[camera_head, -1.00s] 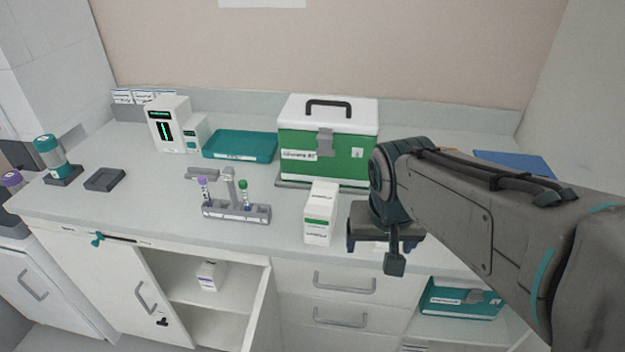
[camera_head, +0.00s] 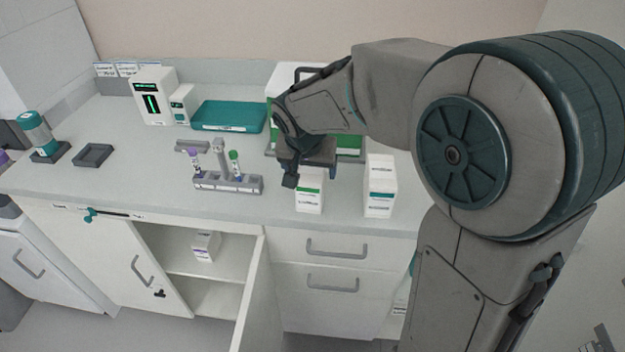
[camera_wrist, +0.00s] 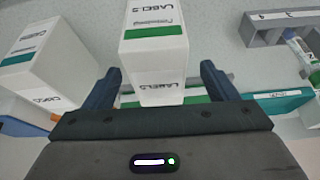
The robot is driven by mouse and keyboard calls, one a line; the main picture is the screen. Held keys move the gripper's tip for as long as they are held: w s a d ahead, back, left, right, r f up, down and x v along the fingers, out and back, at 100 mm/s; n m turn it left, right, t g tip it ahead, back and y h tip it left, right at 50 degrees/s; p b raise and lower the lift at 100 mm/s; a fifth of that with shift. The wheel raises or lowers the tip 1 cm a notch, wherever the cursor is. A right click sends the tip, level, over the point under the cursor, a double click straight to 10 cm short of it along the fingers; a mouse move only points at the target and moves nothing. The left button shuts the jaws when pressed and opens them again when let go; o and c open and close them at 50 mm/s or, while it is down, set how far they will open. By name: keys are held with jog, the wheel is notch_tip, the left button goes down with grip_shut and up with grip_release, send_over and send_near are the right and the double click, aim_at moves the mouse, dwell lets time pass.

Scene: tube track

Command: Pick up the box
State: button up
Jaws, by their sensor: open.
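A white box with a green stripe (camera_head: 309,192) stands upright near the counter's front edge. In the wrist view, this box (camera_wrist: 155,45), marked "LABELS", shows between my two finger tips, with a gap on each side. My gripper (camera_head: 303,172) is open and empty, over the top of this box in the head view and hiding its upper part. It also shows in the wrist view (camera_wrist: 158,82). A second white box with a teal stripe (camera_head: 380,188) stands just to the right, and at the left in the wrist view (camera_wrist: 40,55).
A tube rack (camera_head: 228,184) with capped tubes stands left of the boxes. A green-and-white cooler (camera_head: 350,146) is behind, mostly hidden by my arm. A teal tray (camera_head: 228,116) lies further back. Another small box (camera_head: 206,246) sits in the open cupboard below, its door (camera_head: 252,300) swung out.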

jog(key=shift+p+x, duration=0.35)
jog(key=shift+x, duration=2.5)
jog(key=shift+d, duration=0.1)
jog(key=c, duration=1.1)
